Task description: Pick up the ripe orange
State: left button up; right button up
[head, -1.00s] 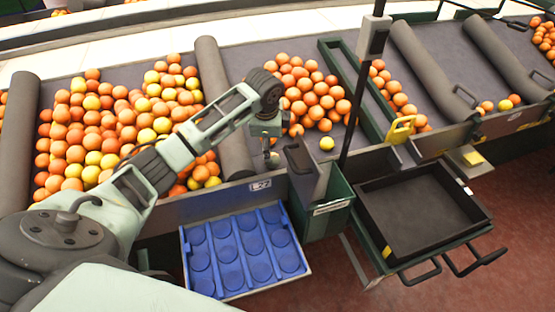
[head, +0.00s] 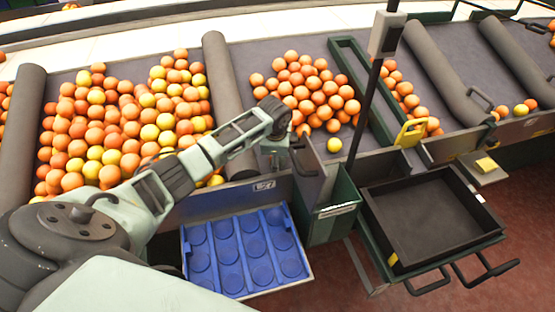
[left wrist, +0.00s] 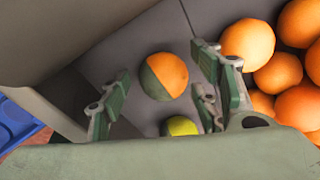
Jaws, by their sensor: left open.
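My left gripper (head: 275,158) hangs low over the near edge of the conveyor, left of a lone yellow fruit (head: 334,145). In the left wrist view the left gripper (left wrist: 160,75) is open and empty, its fingers apart. A fruit (left wrist: 165,75), part orange and part dull grey-green, lies on the grey belt in the space between the fingers; I cannot tell whether the green is skin or shade. The yellow fruit (left wrist: 182,126) shows just below it, partly hidden by the gripper body. Several orange fruits (left wrist: 248,40) lie right of the fingers. My right gripper is not in view.
A pile of oranges (head: 305,88) lies behind the gripper. Mixed orange and yellow fruit (head: 120,125) fills the left section. A blue tray (head: 230,287), a dark green bin (head: 335,215) and an empty black crate (head: 430,215) stand in front. A dark post (head: 370,110) rises near the gripper.

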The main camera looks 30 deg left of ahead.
pick_arm(q)
jog(key=c, duration=1.2)
jog(key=shift+r, duration=0.1)
jog(key=v, duration=0.3)
jog(key=w+v, duration=0.1)
jog(key=v, duration=0.2)
jog(key=w+a+b+v, duration=0.1)
jog(key=v, duration=0.2)
jog(key=shift+d+r, duration=0.1)
jog(key=shift+r, duration=0.5)
